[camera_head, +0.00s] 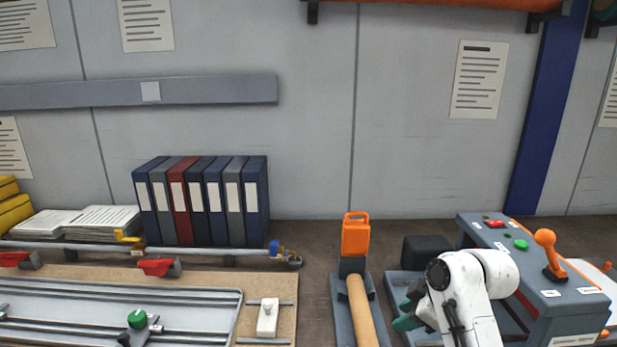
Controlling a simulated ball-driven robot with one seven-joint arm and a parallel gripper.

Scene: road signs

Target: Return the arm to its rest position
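My white arm (472,302) rises from the bottom edge at the lower right. It bends at a joint with a round black cap, in front of the grey machine. My gripper's fingers do not show, so I cannot see whether it holds anything. A dark green part (405,320) shows just left of the arm; I cannot tell what it belongs to.
A grey control console (560,300) with an orange lever (546,250) stands right of the arm. An orange-topped stand (355,236) with a tan roller (362,312) is to its left. Farther left are a board with rails (270,285), binders (200,205) and papers (100,222).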

